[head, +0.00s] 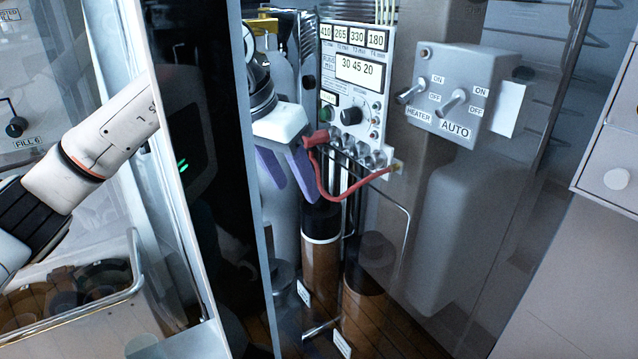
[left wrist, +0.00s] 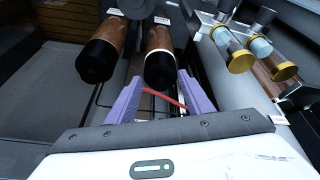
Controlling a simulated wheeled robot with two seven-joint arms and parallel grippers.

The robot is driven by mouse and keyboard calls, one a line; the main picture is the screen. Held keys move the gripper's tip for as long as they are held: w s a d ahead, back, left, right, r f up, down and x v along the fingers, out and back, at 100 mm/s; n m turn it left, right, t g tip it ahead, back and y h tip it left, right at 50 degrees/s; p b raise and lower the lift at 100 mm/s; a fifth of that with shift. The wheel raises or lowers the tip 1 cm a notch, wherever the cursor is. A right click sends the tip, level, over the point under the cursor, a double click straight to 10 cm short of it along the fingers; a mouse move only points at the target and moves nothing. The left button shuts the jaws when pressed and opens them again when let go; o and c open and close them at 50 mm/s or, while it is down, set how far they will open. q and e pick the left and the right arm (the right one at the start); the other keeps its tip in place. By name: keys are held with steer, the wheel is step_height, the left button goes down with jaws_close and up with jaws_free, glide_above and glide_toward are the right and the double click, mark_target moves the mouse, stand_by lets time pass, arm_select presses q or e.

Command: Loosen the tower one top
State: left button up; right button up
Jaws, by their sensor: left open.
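Two brown towers with black tops stand behind the panel. The nearer tower's black top (head: 321,219) has a white ring under it, and its brown body (head: 321,270) goes down to the floor. The second tower's dark top (head: 371,250) is lower and to the right. No label tells me which is tower one. My left gripper (head: 297,190) is open, its purple fingers pointing down just above and left of the nearer top. In the left wrist view, one black top (left wrist: 160,70) lies between and beyond the fingers, and another (left wrist: 97,62) is left of them. My right gripper is not in view.
A control panel (head: 352,85) with displays and knobs is right of the gripper. A red hose (head: 330,190) loops close beside the fingers. A grey switch box (head: 462,95) is further right. A dark upright panel (head: 205,160) stands left, in front of my arm.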

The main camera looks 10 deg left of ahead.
arm_select(q)
steer(key=w+d, duration=0.2)
steer(key=w, duration=0.1)
steer(key=shift+r, duration=0.1)
steer(key=shift+w+x, duration=0.15)
steer(key=shift+x, duration=1.2)
steer(key=shift+w+x, duration=0.1)
steer(key=shift+x, duration=1.3)
steer(key=shift+r, duration=0.15)
steer(key=shift+c, duration=0.2)
steer(key=c, duration=1)
